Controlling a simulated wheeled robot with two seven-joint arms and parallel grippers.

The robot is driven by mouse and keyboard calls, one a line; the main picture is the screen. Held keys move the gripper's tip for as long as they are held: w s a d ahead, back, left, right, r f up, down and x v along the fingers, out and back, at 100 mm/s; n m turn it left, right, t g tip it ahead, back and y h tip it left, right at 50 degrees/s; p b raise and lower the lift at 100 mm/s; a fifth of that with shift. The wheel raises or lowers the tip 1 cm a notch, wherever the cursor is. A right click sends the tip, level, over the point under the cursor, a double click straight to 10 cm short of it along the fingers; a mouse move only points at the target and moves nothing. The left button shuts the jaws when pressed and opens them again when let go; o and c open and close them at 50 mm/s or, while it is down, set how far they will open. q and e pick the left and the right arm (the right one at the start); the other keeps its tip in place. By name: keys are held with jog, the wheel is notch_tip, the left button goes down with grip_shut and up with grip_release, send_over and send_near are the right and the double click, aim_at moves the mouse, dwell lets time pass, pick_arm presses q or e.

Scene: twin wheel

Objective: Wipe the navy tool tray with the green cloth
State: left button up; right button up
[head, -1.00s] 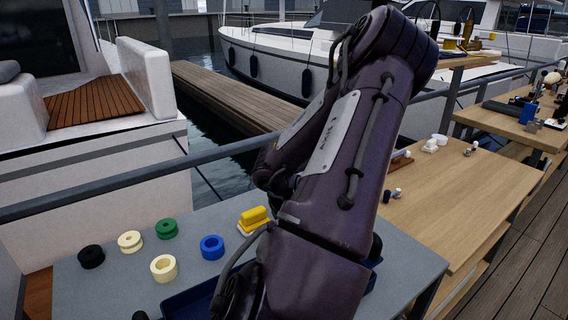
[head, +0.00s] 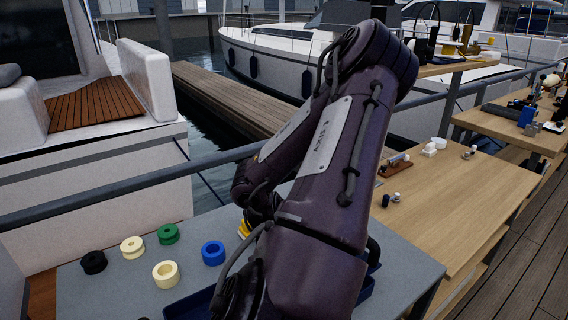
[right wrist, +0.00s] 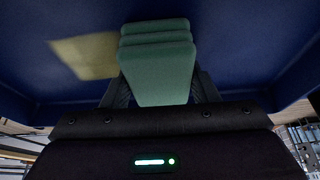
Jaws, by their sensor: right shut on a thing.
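The green cloth (right wrist: 158,65) is a folded, layered pad in the right wrist view. My right gripper (right wrist: 158,92) is shut on it, with a dark finger on either side. The navy tool tray (right wrist: 235,50) fills the view around the cloth, and a dull yellow patch (right wrist: 88,55) shows on its surface left of the cloth. I cannot tell if the cloth touches the tray. In the head view my right arm covers most of the tray (head: 188,306) and hides the right gripper and cloth. My left gripper is not in view.
On the grey table stand a black ring (head: 93,262), two cream rings (head: 132,247) (head: 166,274), a green ring (head: 168,234) and a blue ring (head: 213,253). A yellow object (head: 244,229) is mostly hidden behind my arm. A wooden table (head: 440,200) with small items stands right.

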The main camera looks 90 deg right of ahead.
jog(key=shift+a, duration=0.1)
jog(key=w+a+p, duration=0.1)
jog(key=w+a, duration=0.1)
jog(key=w, duration=0.1)
jog(key=shift+w+a+r+p, duration=0.1)
jog(key=shift+w+a+p, duration=0.15)
jog(key=shift+a+p, duration=0.15)
jog(key=shift+w+a, duration=0.25)
jog(key=shift+w, duration=0.15)
jog(key=shift+w+a+p, duration=0.4)
jog(key=shift+w+a, duration=0.45)
jog(key=shift+w, duration=0.25)
jog(key=shift+w+a+p, duration=0.4)
jog(key=shift+w+a, duration=0.45)
jog(key=shift+w, duration=0.25)
